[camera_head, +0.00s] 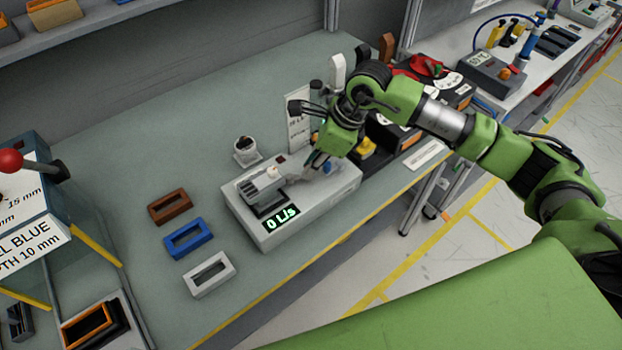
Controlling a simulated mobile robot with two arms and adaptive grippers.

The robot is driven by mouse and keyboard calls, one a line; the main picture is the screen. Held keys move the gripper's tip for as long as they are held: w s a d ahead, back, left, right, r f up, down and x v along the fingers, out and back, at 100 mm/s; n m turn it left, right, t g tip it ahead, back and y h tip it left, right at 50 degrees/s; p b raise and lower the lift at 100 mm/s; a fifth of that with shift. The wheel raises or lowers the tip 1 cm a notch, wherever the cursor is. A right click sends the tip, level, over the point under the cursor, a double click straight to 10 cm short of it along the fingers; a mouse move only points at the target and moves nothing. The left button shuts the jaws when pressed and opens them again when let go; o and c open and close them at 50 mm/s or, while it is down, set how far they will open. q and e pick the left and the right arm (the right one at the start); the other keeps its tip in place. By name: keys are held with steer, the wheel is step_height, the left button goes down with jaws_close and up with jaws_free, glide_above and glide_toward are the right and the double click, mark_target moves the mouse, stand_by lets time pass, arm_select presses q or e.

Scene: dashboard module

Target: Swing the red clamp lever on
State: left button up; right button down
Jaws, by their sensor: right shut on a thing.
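My right gripper (318,166) reaches in from the right, above the pale grey test unit (302,226), whose green display reads 0 L/s. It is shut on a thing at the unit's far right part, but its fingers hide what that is. A grey vent-like block (263,190) sits on the unit's left side, beside the gripper. No red lever shows clearly on the unit. My left gripper is not in view.
Brown (169,206), blue (185,239) and white (209,274) frames lie left of the unit. A small pot (246,151) stands behind it. A yellow-topped button box (365,149) is close on the right. The bench is clear at back left.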

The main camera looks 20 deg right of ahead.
steer(key=n+b, duration=0.1)
steer(key=w+n+b, duration=0.1)
steer(key=b, duration=0.1)
steer(key=n+g+b, duration=0.1)
steer(key=shift+w+f+y, duration=0.2)
steer(key=shift+w+y, duration=0.1)
steer(key=shift+w, duration=0.1)
steer(key=shift+w+a+r+n+g+b, duration=0.1)
steer(key=shift+w+n+g+b, duration=0.25)
steer(key=shift+n+b, duration=0.5)
steer(key=shift+w+r+n+g+b, duration=0.1)
steer(key=shift+w+n+g+b, duration=0.2)
steer(key=shift+n+b, duration=0.5)
steer(key=shift+s, duration=0.1)
steer(key=c, duration=2)
jaws_free()
steer(key=v, duration=1.2)
